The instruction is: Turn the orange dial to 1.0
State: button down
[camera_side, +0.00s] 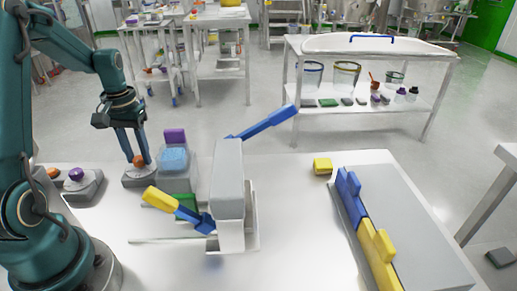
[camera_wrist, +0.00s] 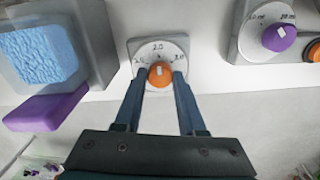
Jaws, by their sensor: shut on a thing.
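The orange dial (camera_wrist: 161,74) is a round knob with a small white mark, set on a pale plate (camera_wrist: 150,46) with printed numbers. The white mark points roughly up, near 2.0. My gripper (camera_wrist: 161,78) has one finger on each side of the dial and is shut on it. In the side view my gripper (camera_side: 138,158) reaches down onto the orange dial (camera_side: 138,162) on its grey base (camera_side: 138,178).
A purple dial (camera_wrist: 279,38) on a similar base stands beside it, with another orange knob (camera_wrist: 314,52) nearby. A clear box of blue material (camera_wrist: 40,53) with a purple block (camera_wrist: 45,108) stands close on the other side. A grey block with blue and yellow handles (camera_side: 228,180) stands mid-table.

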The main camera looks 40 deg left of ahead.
aim_at(139, 158)
jog(key=n, duration=0.6)
jog(key=shift+n, duration=0.3)
jog(key=n, duration=0.5)
jog(key=shift+n, duration=0.4)
jog(key=shift+c, duration=2.4)
grip_release()
jog(key=shift+r, duration=0.1)
jog(key=shift+r, duration=2.5)
